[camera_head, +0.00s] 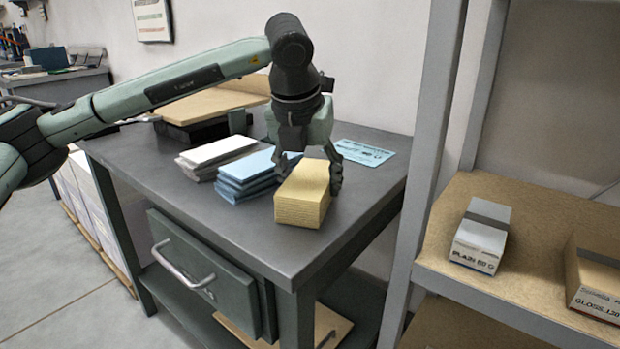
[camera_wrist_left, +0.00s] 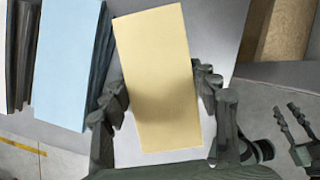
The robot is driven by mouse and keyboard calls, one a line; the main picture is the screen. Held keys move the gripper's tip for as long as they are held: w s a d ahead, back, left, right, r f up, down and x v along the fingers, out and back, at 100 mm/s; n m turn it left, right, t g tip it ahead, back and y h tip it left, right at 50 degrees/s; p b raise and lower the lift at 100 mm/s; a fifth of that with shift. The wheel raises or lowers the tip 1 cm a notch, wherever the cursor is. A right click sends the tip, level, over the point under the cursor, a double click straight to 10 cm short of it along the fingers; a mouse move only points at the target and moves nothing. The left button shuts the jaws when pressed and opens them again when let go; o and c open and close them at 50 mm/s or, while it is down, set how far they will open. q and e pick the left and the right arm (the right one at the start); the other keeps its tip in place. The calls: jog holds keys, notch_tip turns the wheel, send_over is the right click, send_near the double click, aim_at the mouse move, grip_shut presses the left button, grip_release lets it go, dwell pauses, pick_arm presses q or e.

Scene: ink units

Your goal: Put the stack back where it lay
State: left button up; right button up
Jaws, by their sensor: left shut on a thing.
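A pale yellow stack of paper (camera_head: 303,198) is at the right front part of the dark grey table (camera_head: 245,235). My left gripper (camera_head: 308,180) comes down from above with its fingers on both sides of the stack and is shut on it. In the left wrist view the yellow stack (camera_wrist_left: 158,75) lies between the fingers, slightly tilted. I cannot tell whether its underside touches the table. My right gripper (camera_wrist_left: 296,128) shows at the right edge of the left wrist view, empty, its fingers apart.
A blue stack (camera_head: 246,177) lies just left of the yellow one, and a white-grey stack (camera_head: 217,155) beyond it. A light blue printed sheet (camera_head: 364,152) lies behind right. A shelf (camera_head: 470,205) with paper packs (camera_head: 482,236) stands right of the table.

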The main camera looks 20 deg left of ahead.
pick_arm(q)
jog(key=o, duration=1.7)
jog(key=shift+r, duration=0.1)
jog(key=v, duration=1.1)
jog(key=shift+r, duration=0.1)
jog(key=shift+s+r, duration=0.15)
jog(key=shift+r, duration=0.2)
pick_arm(e)
jog(key=shift+s+d+f+g+h, duration=0.3)
jog(key=shift+s+d+f+g, duration=0.35)
jog(key=shift+s+d, duration=0.2)
